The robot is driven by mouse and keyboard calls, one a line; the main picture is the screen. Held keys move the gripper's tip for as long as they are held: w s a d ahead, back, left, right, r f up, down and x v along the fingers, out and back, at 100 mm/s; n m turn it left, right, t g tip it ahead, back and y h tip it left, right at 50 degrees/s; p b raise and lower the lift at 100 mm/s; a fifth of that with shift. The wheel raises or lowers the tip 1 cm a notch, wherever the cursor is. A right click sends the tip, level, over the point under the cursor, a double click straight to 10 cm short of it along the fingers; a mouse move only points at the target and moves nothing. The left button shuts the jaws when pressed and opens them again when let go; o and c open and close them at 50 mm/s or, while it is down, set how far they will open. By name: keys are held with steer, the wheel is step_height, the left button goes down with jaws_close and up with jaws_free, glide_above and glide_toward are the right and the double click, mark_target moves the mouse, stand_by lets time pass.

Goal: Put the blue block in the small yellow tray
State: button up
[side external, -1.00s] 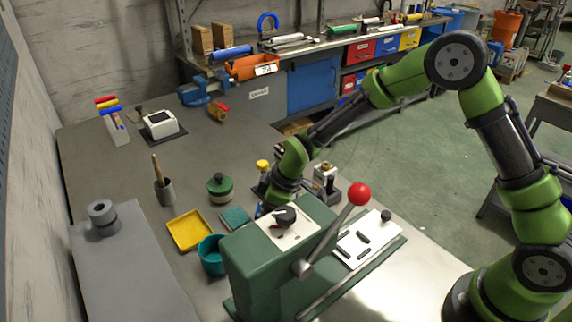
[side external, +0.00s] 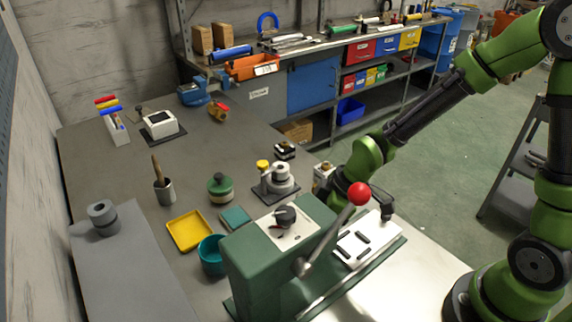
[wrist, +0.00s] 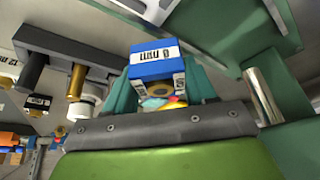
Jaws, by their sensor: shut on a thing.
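The small yellow tray (side external: 189,231) lies on the bench left of the green press and looks empty. The blue block (wrist: 153,52) has a white printed label and sits between the teal fingertips of my gripper (wrist: 160,76) in the wrist view. My gripper is shut on it. In the side view my wrist comes down behind the green press, to the right of the tray, and the press hides the fingertips and the block.
The green press (side external: 262,262) with its red-knobbed lever (side external: 358,194) stands between my gripper and the tray. A teal cup (side external: 211,256), a teal pad (side external: 235,218) and a green lidded pot (side external: 220,188) are near the tray. A grey round fixture (side external: 279,180) stands behind the press.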

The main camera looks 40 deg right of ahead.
steer(key=shift+s+d+r, duration=0.2)
steer(key=shift+s+d, duration=0.15)
steer(key=shift+s, duration=0.4)
steer(key=shift+d+r, duration=0.25)
steer(key=shift+d, duration=0.05)
steer(key=w+d+r+m+t+h, duration=0.15)
steer(key=w+d+r+m, duration=0.25)
steer(key=d+r+m, duration=0.4)
steer(key=n+g+y, duration=0.3)
steer(key=n, duration=0.9)
glide_above(184, 233)
steer(key=d, duration=0.1)
step_height(184, 233, down, 3)
steer(key=shift+n+h, duration=0.25)
steer(key=shift+n, duration=0.05)
steer(key=f, duration=1)
steer(key=shift+s+d, duration=0.2)
steer(key=shift+s, duration=0.05)
